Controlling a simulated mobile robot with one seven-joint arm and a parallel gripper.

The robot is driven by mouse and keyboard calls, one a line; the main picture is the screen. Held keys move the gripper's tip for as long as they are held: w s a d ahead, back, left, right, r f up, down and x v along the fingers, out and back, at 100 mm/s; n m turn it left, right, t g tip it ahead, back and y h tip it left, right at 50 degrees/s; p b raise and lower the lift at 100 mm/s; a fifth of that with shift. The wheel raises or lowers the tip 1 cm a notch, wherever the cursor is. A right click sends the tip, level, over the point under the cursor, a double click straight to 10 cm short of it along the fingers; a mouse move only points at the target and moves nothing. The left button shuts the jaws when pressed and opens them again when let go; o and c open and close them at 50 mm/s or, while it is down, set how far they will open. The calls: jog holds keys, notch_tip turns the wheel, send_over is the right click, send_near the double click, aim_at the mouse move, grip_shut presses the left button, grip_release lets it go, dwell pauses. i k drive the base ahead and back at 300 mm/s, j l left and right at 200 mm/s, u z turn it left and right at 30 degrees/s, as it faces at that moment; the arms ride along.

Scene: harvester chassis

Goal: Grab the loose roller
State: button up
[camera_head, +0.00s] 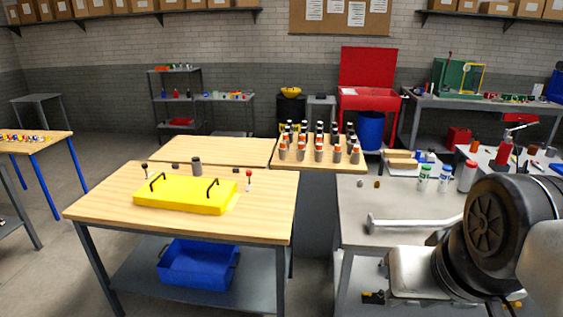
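A dark grey upright cylinder (197,166) stands on the left wooden table, just behind the yellow chassis panel; it looks like a single roller standing apart. The yellow panel (180,195) has two black handles and lies flat on that table. A black-knobbed lever (145,170) and a red-knobbed lever (249,180) stand near the panel's ends. Several cylinders with orange, black and grey parts (318,150) stand in rows on the middle table behind. My arm shows at the lower right, well apart from the grey cylinder. My gripper's fingers do not show.
The left wooden table (262,225) has bare wood along its front and right. A blue bin (198,262) sits on its lower shelf. The grey bench (362,205) at right holds bottles (424,178) and a silver bar (405,223). A gap separates the two.

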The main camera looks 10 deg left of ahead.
aim_at(197, 170)
jog(key=i+j, duration=0.25)
jog(key=j, duration=0.25)
jog(key=i+j, duration=0.2)
jog(key=j, duration=0.3)
jog(key=i+j, duration=0.25)
jog(key=j, duration=0.25)
jog(key=i+j, duration=0.2)
jog(key=j, duration=0.3)
jog(key=i+j, duration=0.25)
jog(key=j, duration=0.25)
jog(key=i+j, duration=0.2)
jog(key=j, duration=0.3)
jog(key=i+j, duration=0.25)
jog(key=j, duration=0.25)
jog(key=i+j, duration=0.2)
jog(key=j, duration=0.35)
